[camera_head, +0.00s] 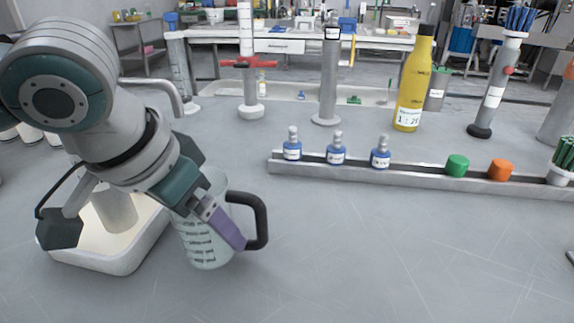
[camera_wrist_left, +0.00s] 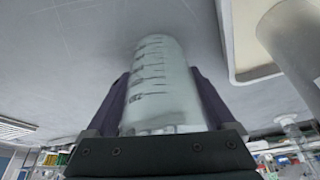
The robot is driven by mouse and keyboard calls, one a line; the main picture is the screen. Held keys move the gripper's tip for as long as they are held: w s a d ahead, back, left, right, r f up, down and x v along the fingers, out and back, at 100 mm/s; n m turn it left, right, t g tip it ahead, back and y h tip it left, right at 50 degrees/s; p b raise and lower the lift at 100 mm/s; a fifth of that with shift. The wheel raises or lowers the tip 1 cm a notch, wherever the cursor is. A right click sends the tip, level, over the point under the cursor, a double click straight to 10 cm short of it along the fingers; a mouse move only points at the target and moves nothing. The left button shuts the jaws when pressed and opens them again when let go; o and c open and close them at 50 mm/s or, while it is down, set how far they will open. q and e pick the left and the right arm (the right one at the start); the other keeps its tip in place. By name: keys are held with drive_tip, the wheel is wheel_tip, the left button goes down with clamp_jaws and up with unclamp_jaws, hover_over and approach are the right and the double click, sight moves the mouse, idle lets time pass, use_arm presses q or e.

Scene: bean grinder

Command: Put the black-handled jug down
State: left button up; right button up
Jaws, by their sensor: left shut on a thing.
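The black-handled jug (camera_head: 208,252) is a clear measuring jug with dark graduation marks, and its black handle (camera_head: 262,218) faces right in the head view. My left gripper (camera_head: 226,228) is shut on the jug, one purple finger showing on its near side. In the left wrist view the jug (camera_wrist_left: 158,85) sits between both dark purple fingers (camera_wrist_left: 160,100). The jug looks upright and at or close to the grey tabletop; I cannot tell whether its base touches. My right gripper is not in view.
A white tray (camera_head: 120,262) with a grey cylinder stands just left of the jug. A metal rail (camera_head: 410,173) with several small blue-labelled bottles and green and orange caps lies to the right. A yellow bottle (camera_head: 413,80) stands behind it.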

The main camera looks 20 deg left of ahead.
use_arm(q)
drive_tip(key=shift+w+a+f, duration=0.1)
drive_tip(key=shift+f, duration=0.05)
drive_tip(key=o, duration=1.1)
drive_tip(key=shift+r, duration=0.2)
drive_tip(key=shift+p+v, duration=1.9)
drive_tip(key=shift+v, duration=4.1)
